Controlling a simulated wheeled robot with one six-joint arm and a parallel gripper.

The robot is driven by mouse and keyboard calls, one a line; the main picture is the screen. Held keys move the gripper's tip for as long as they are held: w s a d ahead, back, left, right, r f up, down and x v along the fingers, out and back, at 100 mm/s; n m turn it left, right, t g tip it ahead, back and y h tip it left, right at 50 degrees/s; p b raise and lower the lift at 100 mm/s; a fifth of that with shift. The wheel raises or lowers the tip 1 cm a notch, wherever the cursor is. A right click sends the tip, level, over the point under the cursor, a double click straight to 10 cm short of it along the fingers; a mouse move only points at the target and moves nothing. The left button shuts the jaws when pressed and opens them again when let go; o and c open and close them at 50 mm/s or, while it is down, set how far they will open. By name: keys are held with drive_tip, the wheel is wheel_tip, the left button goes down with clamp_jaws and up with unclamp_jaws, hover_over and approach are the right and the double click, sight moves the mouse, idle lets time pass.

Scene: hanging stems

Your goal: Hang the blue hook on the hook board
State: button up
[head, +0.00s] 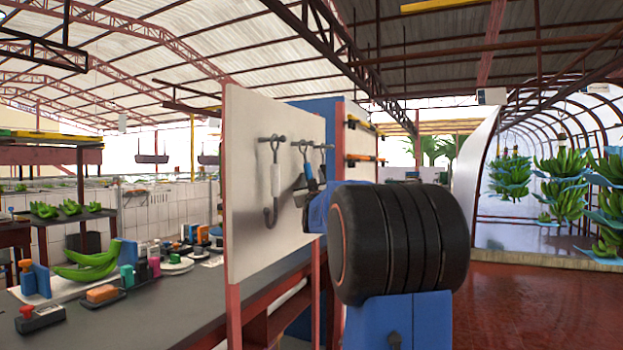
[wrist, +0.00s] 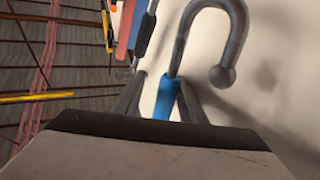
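The white hook board (head: 262,225) stands upright at the middle of the head view, with pegs along its upper part. A white-handled hook (head: 275,180) hangs from the near peg. My gripper (head: 303,188) is close to the board's face, right of that hook. In the wrist view its fingers (wrist: 162,105) are closed about the blue handle of the blue hook (wrist: 165,98), whose grey bend and ball tip curve beside the board. In the head view, the blue hook (head: 309,173) shows only in part; its top is near the pegs, and I cannot tell whether it is on one.
A dark counter (head: 190,310) runs left of the board, holding green bananas (head: 90,262), an orange sponge (head: 102,293) and several small items. A second panel with orange-handled tools (head: 362,123) is behind the board. Red floor (head: 540,310) is open at right.

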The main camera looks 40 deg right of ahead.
drive_tip(key=shift+a, duration=0.15)
drive_tip(key=v, duration=1.7)
drive_tip(key=shift+s+f, duration=0.1)
